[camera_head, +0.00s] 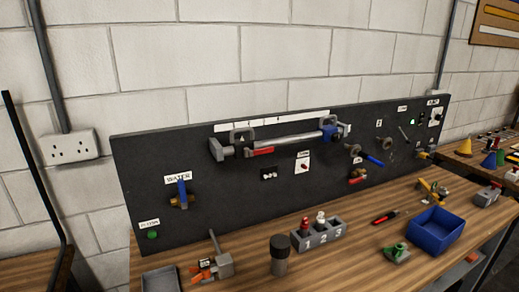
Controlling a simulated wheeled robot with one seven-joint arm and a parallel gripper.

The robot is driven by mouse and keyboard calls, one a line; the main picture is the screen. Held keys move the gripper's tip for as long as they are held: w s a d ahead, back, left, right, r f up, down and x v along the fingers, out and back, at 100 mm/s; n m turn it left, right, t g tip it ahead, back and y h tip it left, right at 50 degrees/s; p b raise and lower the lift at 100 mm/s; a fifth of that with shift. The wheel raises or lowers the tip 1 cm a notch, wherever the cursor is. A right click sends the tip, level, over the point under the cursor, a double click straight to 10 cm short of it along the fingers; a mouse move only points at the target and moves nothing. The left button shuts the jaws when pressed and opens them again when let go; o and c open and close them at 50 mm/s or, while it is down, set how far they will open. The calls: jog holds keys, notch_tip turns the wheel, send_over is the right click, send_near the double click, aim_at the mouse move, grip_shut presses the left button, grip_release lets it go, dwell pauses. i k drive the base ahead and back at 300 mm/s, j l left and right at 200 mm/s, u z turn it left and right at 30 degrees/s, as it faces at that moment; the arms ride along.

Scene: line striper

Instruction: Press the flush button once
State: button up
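The flush button looks like a small round green button (152,235) low on the left end of the black panel (140,185). A small white label (149,224) sits just above it; its lettering is small but seems to read FLUSH. Nothing covers the button. Whether it is pressed in cannot be told at this size. My gripper does not show in the head view, so its place relative to the button cannot be seen.
A WATER valve with a blue handle (182,194) is right of and above the button. On the bench below are a grey tray (160,280), a grey and orange device with an upright lever (222,265), a dark cylinder (279,262), a numbered block (320,236) and a blue bin (435,232).

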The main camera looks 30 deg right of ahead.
aim_at(151, 235)
jog(key=k+z, duration=0.2)
jog(key=z, duration=0.25)
jog(key=k+z, duration=0.2)
jog(key=z, duration=0.2)
jog(key=k+l+z, duration=0.15)
jog(key=z, duration=0.3)
jog(key=u, duration=1.45)
